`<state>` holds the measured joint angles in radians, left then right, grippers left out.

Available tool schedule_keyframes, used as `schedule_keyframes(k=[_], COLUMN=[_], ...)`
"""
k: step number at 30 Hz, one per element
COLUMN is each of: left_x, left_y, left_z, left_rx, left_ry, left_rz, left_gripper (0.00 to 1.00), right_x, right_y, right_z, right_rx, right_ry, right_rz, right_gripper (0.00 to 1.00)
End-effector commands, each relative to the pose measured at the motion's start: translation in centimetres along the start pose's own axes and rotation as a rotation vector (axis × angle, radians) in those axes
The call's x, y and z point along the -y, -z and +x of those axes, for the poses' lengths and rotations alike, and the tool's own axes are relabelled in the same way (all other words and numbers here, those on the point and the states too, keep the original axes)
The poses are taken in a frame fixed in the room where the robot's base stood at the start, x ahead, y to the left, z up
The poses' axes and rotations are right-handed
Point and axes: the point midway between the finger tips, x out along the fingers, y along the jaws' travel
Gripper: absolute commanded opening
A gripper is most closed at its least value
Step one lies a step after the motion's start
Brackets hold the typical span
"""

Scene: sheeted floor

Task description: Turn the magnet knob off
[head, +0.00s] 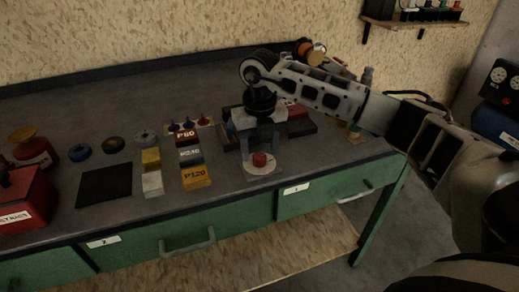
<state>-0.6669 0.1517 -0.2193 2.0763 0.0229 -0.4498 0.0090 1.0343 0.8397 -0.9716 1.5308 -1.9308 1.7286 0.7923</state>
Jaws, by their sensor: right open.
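My right gripper (260,149) reaches in from the right and points down just behind and above the red knob. Its two grey fingers are spread apart with nothing seen between them. I cannot tell whether a finger touches the knob or the disc. My left gripper is not in view.
Blocks labelled P80 (186,137), P240 and P120 (195,177) stand left of the knob. A dark mat (105,185) and a red box (24,200) lie farther left. Dark trays (300,130) sit behind my gripper. Green drawers (190,232) with handles line the bench front.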

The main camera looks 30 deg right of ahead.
Motion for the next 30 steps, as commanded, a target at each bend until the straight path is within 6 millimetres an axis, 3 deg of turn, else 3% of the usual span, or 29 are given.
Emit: schedule_keyframes(k=[4, 13, 14, 18, 30], left_x=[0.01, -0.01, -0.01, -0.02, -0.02], left_y=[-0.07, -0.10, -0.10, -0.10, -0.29], left_z=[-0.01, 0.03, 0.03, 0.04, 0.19], left_rx=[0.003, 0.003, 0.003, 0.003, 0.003], left_ry=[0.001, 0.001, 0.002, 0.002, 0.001], left_rz=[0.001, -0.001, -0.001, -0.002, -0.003], left_gripper=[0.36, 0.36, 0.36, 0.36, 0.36], right_x=[-0.01, -0.02, -0.02, -0.02, -0.01], right_y=[0.01, -0.01, -0.01, 0.00, 0.00], right_z=[1.06, 1.28, 1.28, 1.26, 1.29], right_rx=[0.000, 0.001, 0.001, 0.000, 0.000], right_ry=[0.000, 0.000, 0.000, 0.000, 0.000], right_rz=[-0.001, -0.001, -0.001, -0.001, -0.051], right_gripper=[0.52, 0.52, 0.46, 0.07, 0.07])
